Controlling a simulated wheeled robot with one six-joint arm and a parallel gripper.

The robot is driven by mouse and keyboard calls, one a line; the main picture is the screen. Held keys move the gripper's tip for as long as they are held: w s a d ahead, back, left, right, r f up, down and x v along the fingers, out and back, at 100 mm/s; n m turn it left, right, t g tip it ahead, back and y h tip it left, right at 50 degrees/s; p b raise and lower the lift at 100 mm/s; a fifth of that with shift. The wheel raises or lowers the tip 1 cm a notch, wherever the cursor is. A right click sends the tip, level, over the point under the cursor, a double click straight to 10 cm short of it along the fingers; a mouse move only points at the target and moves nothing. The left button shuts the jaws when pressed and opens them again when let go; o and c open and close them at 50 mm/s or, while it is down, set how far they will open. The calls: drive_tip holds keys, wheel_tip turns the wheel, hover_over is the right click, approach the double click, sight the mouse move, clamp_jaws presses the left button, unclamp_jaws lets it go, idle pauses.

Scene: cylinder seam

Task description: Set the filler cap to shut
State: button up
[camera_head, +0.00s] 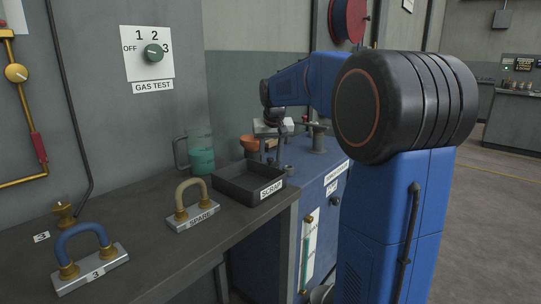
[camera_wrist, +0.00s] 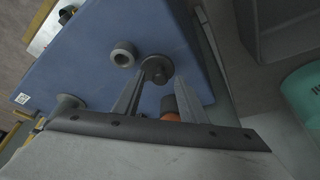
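My gripper (camera_head: 271,150) hangs over the blue tank (camera_head: 327,190), fingers pointing down. In the wrist view, my gripper (camera_wrist: 167,72) has its two fingers apart, with a round grey disc with a small dark knob (camera_wrist: 160,73) at the fingertips. This disc looks like the filler cap. Whether the fingers touch it I cannot tell. A short grey ring with a dark hole (camera_wrist: 123,54) stands beside it on the tank top. It also shows in the head view as a small grey ring (camera_head: 289,170). The disc is not clearly visible in the head view.
An orange funnel-like piece (camera_head: 250,143) is beside my gripper. A flanged grey post (camera_head: 318,140) stands on the tank. The SCRAP tray (camera_head: 235,190), teal jug (camera_head: 201,160), SPARE handle block (camera_head: 193,217) and blue-handled block (camera_head: 90,275) are on the bench at left.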

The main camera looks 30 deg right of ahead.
clamp_jaws()
